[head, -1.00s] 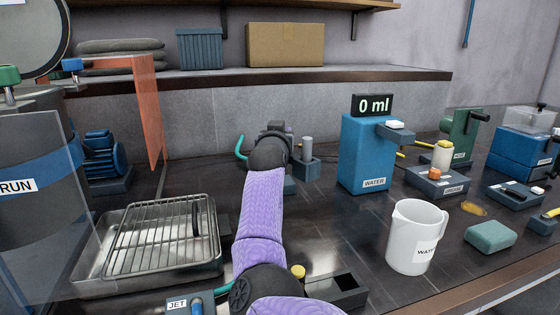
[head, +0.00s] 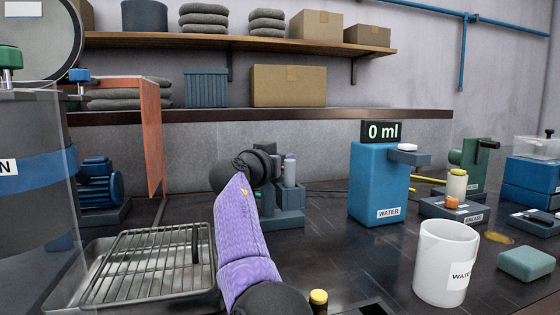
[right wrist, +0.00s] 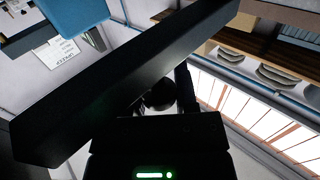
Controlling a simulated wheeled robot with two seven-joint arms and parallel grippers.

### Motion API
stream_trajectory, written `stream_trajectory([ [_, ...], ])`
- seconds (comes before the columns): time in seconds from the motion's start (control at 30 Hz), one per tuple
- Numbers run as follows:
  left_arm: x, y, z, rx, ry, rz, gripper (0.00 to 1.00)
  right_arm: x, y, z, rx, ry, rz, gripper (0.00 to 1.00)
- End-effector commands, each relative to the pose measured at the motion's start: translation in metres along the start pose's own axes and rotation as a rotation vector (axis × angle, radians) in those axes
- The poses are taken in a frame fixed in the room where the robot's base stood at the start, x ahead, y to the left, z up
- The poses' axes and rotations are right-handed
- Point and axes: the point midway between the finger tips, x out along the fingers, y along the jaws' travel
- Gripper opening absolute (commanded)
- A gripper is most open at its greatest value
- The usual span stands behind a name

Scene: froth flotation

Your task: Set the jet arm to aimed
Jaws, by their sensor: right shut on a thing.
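My right gripper (head: 268,165) is at the end of the purple arm at mid-bench. It is small, dark and partly covered by its own wrist. It is shut on a dark part beside a short pale upright cylinder (head: 290,172), which stands at a dark blue-grey block (head: 286,217). The held part appears to be the jet arm, but its outline is mostly hidden and its aim cannot be told. In the right wrist view a long dark bar (right wrist: 115,85) crosses in front of the gripper body. My left gripper is out of view.
A wire rack in a metal tray (head: 150,300) lies left of my arm. A yellow-capped item (head: 318,300) is near the front. An orange panel (head: 153,135) stands behind.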

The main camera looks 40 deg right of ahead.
Motion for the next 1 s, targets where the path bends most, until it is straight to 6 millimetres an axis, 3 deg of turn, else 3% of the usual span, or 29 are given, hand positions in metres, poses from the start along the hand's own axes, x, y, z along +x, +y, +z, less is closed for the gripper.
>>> stream_trajectory([
  [0.57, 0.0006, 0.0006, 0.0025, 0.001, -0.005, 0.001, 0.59, -0.0002, -0.0002, 0.0037, -0.004, -0.003, 0.017, 0.00],
  [0.6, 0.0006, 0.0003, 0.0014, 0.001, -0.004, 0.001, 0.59, -0.0002, -0.0002, 0.0039, -0.004, -0.003, 0.017, 0.42],
  [0.73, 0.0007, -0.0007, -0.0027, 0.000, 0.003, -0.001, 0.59, 0.0000, 0.0002, 0.0031, -0.003, -0.001, 0.018, 0.70],
  [1.0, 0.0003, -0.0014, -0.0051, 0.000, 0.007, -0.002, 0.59, 0.0002, 0.0009, 0.0013, -0.002, 0.001, 0.019, 0.72],
])
